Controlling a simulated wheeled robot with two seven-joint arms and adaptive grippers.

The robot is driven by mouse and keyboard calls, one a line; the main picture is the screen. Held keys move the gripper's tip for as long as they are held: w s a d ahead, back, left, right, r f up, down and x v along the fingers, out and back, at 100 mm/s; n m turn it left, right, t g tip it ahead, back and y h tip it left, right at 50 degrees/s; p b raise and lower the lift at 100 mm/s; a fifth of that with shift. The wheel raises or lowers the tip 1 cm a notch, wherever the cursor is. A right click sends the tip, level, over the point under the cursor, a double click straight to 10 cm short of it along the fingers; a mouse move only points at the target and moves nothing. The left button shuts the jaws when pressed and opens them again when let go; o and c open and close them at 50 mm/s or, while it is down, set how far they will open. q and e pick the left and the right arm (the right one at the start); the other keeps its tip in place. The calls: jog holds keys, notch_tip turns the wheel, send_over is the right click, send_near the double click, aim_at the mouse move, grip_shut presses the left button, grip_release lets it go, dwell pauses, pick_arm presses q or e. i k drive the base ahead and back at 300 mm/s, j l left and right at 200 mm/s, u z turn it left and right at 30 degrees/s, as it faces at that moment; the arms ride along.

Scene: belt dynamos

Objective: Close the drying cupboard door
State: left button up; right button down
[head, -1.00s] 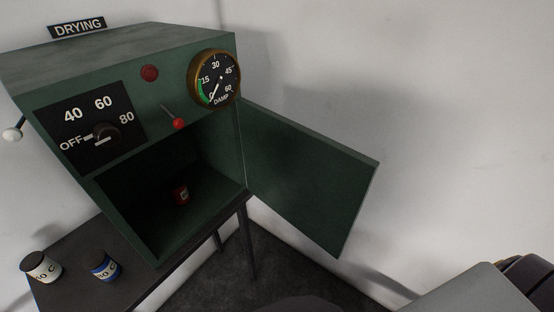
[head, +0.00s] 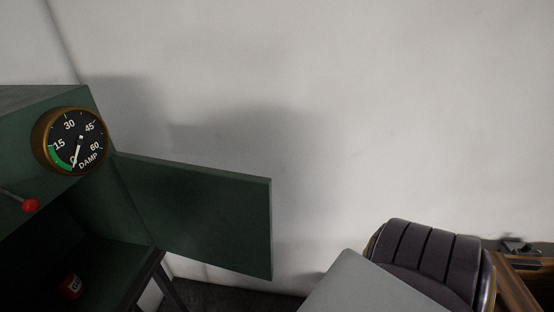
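The green drying cupboard (head: 30,140) stands at the left edge of the head view, partly cut off. Its door (head: 205,215) is wide open and swung out to the right, hinged on the cupboard's right side. A small red container (head: 70,286) sits inside on the cupboard floor. A round brass-rimmed DAMP gauge (head: 72,141) and a red-knobbed lever (head: 30,205) are on the front. Neither of my grippers shows in the view.
A dark padded seat back (head: 430,258) and a light grey panel (head: 365,285) are at the lower right. A wooden desk or case (head: 520,290) is at the right edge. A bare white wall (head: 380,100) stands behind the door.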

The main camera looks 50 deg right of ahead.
aim_at(214, 216)
jog(key=k+z, duration=0.35)
jog(key=k+j+z, duration=0.1)
jog(key=z, duration=0.3)
jog(key=k, duration=0.05)
